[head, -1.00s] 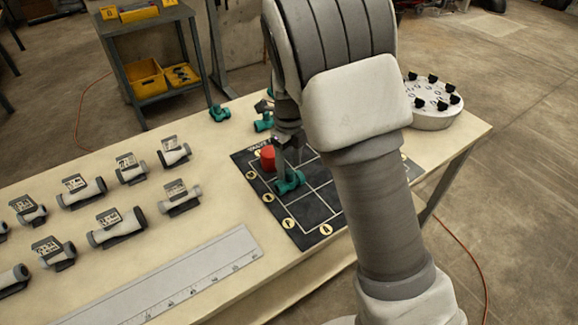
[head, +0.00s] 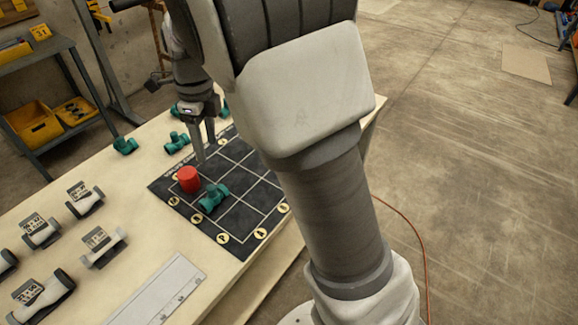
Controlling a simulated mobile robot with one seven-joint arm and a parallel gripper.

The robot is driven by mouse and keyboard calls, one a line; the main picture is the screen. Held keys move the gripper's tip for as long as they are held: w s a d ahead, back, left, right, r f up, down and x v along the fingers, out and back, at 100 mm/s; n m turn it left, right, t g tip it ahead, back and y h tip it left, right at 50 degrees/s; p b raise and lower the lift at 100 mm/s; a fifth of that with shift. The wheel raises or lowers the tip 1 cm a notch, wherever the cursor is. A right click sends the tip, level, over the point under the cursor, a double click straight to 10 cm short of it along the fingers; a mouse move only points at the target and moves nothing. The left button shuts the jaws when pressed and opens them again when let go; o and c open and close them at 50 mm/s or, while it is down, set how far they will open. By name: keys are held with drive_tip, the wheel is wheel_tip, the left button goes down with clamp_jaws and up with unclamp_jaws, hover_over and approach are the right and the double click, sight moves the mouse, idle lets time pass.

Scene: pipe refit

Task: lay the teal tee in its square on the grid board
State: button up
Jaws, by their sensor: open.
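The teal tee (head: 213,197) lies on the dark grid board (head: 240,218), in a square along the near left part, just right of a red cylinder (head: 189,179). I cannot tell how exactly it sits within the square's lines. My gripper (head: 206,153) is open and empty, fingers pointing down, above the board and apart from the tee, behind it in the picture. My arm hides the board's right side.
More teal fittings (head: 125,146) (head: 178,142) stand on the table behind the board. Grey labelled pipe pieces (head: 40,232) and a metal ruler (head: 160,290) lie at left. A shelf cart with yellow bins (head: 38,122) stands beyond the table.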

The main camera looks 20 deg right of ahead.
drive_tip(key=s+d+r+n+t+y, duration=0.1)
drive_tip(key=s+d+r+n, duration=0.3)
drive_tip(key=s+r+n, duration=0.15)
drive_tip(key=s+d+r+n+t, duration=0.2)
drive_tip(key=s+d+r+n, duration=0.2)
drive_tip(key=s+n, duration=0.3)
drive_tip(key=s+d+n+t+h, duration=0.1)
drive_tip(key=s+d+n, duration=0.3)
drive_tip(key=s+n, duration=0.6)
drive_tip(key=shift+s+d+n+t+h, duration=0.15)
drive_tip(key=shift+s+n+t+h, duration=0.2)
drive_tip(key=shift+n+t, duration=0.4)
